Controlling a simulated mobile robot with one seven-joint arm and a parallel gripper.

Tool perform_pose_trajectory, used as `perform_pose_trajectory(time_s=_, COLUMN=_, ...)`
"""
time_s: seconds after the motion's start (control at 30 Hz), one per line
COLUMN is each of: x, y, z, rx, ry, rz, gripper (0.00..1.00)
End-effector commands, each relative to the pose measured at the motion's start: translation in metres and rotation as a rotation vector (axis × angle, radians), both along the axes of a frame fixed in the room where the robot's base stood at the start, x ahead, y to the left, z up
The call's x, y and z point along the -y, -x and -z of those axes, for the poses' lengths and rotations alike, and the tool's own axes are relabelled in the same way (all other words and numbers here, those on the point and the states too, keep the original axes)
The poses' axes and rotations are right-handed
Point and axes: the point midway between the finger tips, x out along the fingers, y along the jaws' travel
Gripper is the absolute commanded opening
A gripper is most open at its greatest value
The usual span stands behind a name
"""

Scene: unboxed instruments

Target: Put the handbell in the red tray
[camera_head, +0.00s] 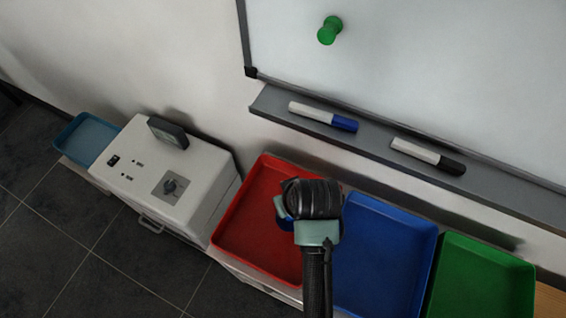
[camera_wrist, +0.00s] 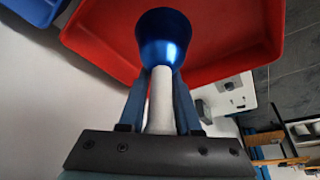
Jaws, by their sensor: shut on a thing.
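The handbell has a blue metallic bell (camera_wrist: 165,40) and a white handle (camera_wrist: 160,100). In the wrist view my gripper (camera_wrist: 160,85) is shut on the white handle, with the bell end beyond the fingertips. The red tray (camera_wrist: 225,70) lies behind the bell in that view. In the head view the red tray (camera_head: 240,225) is left of centre, and my gripper (camera_head: 285,212) is over its right part. Only a small blue bit of the handbell (camera_head: 283,212) shows there; my wrist hides the rest. I cannot tell the height of the bell above the tray floor.
A blue tray (camera_head: 385,260) and a green tray (camera_head: 485,280) stand right of the red tray. A white box with a dial (camera_head: 180,175) stands to its left, with a small light-blue tray (camera_head: 85,140) beyond. A whiteboard ledge (camera_head: 380,150) with two markers juts out behind.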

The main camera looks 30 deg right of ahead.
Motion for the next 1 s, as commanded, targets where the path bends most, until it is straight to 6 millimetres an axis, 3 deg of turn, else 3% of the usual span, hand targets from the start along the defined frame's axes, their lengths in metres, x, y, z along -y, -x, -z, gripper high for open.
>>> perform_pose_trajectory(time_s=0.43, x=0.000, y=0.000, z=0.058, rx=-0.001, ry=0.001, rz=0.000, gripper=0.00)
perform_pose_trajectory(time_s=0.87, x=-0.001, y=0.000, z=0.065, rx=0.001, ry=0.001, rz=-0.001, gripper=0.00)
perform_pose_trajectory(time_s=0.9, x=-0.001, y=0.000, z=0.065, rx=0.001, ry=0.001, rz=-0.001, gripper=0.36)
perform_pose_trajectory(time_s=1.0, x=-0.001, y=0.000, z=0.065, rx=0.001, ry=0.001, rz=-0.001, gripper=0.54)
